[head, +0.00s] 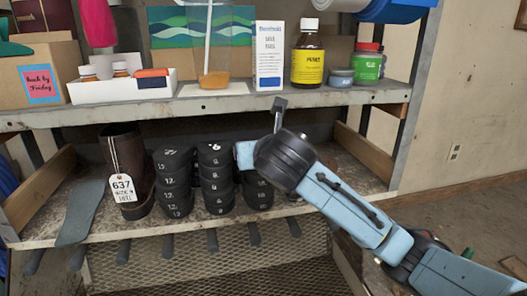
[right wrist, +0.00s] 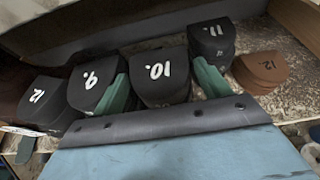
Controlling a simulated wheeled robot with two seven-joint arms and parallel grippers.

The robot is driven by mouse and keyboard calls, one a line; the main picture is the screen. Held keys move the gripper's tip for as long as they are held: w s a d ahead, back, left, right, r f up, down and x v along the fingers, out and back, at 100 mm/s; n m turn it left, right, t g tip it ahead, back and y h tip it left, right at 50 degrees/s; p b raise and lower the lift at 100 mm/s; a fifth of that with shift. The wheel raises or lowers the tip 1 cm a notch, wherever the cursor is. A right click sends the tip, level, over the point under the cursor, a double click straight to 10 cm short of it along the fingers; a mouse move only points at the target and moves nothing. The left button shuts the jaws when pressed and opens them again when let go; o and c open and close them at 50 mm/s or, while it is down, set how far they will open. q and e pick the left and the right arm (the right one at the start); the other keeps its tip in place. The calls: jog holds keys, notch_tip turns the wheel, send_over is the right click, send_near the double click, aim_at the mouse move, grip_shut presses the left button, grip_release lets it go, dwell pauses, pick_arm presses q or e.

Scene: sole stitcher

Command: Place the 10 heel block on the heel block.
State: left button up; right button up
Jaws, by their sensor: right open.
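In the right wrist view, a black heel block marked 10 (right wrist: 158,76) lies on top of a stack in the middle. My right gripper (right wrist: 160,70) is open, with its green fingers on either side of the 10 block. I cannot tell whether the fingers touch it. Other black blocks marked 9 (right wrist: 92,88), 11 (right wrist: 212,40) and 12 (right wrist: 42,102) top stacks beside it. In the head view my right gripper (head: 262,130) reaches over the lower shelf and hides part of the right-hand stack (head: 257,192). My left gripper is out of view.
Brown blocks (right wrist: 258,70) stand at the right in the wrist view. In the head view, a dark brown boot (head: 123,160) with a 637 tag stands left of the stacks. The upper shelf edge (head: 200,108), with bottles and boxes on it, overhangs the stacks.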

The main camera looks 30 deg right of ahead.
jog(key=b+v, duration=0.2)
jog(key=v, duration=1)
